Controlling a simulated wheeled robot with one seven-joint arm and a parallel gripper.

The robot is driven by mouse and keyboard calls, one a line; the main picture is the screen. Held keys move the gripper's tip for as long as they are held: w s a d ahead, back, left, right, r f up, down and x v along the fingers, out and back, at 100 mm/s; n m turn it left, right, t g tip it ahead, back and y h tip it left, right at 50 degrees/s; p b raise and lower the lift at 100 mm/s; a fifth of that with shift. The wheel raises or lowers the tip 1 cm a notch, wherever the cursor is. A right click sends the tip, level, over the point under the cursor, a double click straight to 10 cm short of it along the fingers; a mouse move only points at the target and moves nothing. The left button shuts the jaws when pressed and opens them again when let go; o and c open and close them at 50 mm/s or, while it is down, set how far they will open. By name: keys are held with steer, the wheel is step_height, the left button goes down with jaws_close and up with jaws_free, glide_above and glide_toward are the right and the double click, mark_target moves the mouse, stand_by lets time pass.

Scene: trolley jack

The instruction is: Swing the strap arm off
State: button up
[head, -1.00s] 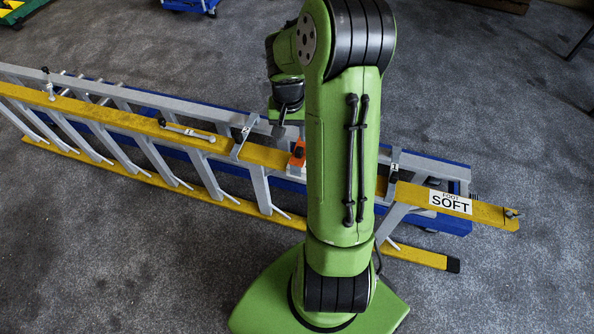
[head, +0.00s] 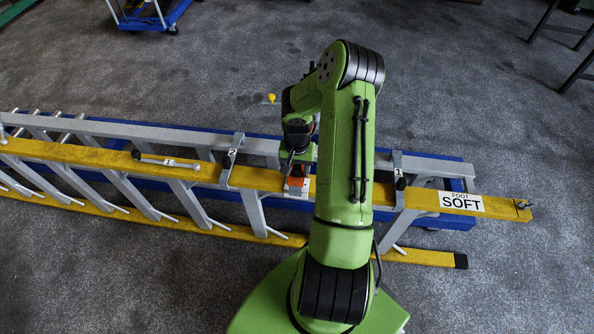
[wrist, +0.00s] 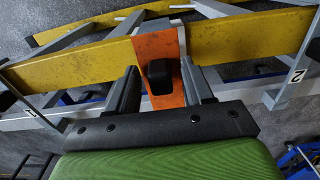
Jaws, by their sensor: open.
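The ladder (head: 85,154) lies on its side with a yellow rail and grey rungs. Grey strap arms cross it, marked 2 (head: 230,160) and 1 (head: 399,180) in the head view; strap 2 also shows at the right of the wrist view (wrist: 293,82), strap 1 at the left (wrist: 28,112). Contact is not visible.
A blue trolley bed (head: 440,215) lies under the ladder. A blue cart (head: 150,15) stands far back left, dark legs (head: 560,45) far right. Open grey floor lies between.

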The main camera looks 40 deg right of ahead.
jaws_close()
stand_by(0.3)
